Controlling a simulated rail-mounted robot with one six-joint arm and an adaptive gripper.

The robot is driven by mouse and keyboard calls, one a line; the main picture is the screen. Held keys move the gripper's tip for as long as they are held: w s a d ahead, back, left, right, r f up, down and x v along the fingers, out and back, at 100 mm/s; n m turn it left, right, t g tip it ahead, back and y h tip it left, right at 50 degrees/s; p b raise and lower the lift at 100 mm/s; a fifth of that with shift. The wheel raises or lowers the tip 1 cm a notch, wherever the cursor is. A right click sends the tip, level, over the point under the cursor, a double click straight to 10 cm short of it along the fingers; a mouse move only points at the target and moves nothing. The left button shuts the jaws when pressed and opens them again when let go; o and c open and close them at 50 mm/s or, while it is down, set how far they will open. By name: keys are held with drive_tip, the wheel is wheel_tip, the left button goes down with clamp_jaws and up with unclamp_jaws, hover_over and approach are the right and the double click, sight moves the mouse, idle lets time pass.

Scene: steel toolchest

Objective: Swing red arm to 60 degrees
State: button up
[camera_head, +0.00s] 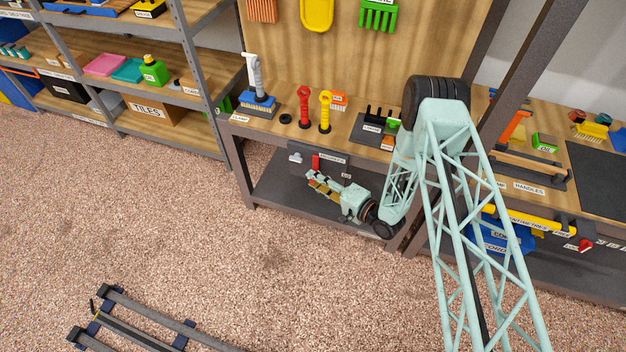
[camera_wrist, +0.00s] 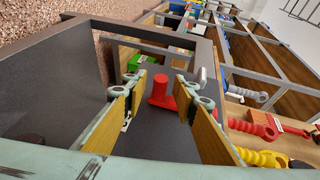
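The red arm (camera_head: 316,162) stands up on the front of a dark panel under the edge of the wooden bench, in the head view. In the wrist view the red arm (camera_wrist: 161,92) shows as a short bar with a wider end, seen between my fingertips. My gripper (camera_head: 316,183) is just below and in front of the panel. In the wrist view my gripper (camera_wrist: 160,84) has its two yellow-padded fingers spread, with the red arm framed by the gap. I cannot tell whether either finger touches it.
A white-grey knob (camera_head: 295,158) sits left of the red arm. A label (camera_head: 332,159) is to its right. Red (camera_head: 304,108) and yellow (camera_head: 325,112) upright handles stand on the bench above. A dark lower shelf (camera_head: 285,195) lies beneath.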

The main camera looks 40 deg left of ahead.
drive_tip(key=shift+w+a+f, duration=0.1)
drive_tip(key=shift+a, duration=0.5)
drive_tip(key=shift+c, duration=0.6)
clamp_jaws()
